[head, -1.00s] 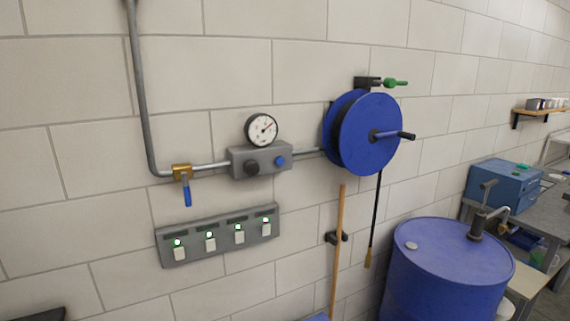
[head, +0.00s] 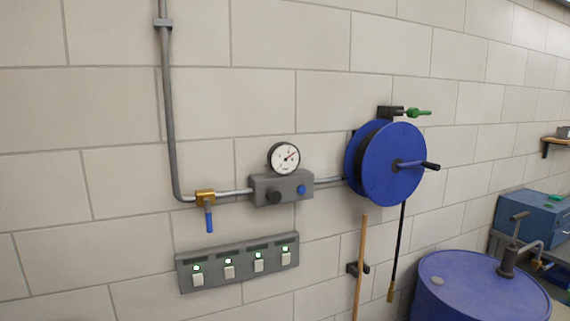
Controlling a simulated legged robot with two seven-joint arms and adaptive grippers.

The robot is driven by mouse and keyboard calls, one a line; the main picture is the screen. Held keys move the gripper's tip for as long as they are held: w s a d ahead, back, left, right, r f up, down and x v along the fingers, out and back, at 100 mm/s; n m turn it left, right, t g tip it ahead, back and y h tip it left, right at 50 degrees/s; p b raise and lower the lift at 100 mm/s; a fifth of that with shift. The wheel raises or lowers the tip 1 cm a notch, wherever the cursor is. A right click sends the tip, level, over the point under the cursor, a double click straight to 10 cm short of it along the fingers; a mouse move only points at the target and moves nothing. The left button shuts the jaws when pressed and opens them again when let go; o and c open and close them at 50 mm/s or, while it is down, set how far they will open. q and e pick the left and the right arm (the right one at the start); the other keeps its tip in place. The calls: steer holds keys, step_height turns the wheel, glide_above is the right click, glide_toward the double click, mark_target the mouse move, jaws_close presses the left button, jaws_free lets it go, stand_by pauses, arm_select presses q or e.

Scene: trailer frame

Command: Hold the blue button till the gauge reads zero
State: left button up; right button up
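The blue button (head: 301,189) sits on the right part of a grey wall box (head: 281,201), beside a black knob (head: 273,197). The round white gauge (head: 284,158) is mounted on top of the box. Neither of my grippers shows in the head view, and nothing touches the button.
A pipe with a brass valve and blue lever (head: 209,218) joins the box from the left. A switch panel (head: 238,264) with lit green lights hangs below. A blue hose reel (head: 393,163), a wooden handle (head: 361,265) and a blue drum (head: 470,287) stand right.

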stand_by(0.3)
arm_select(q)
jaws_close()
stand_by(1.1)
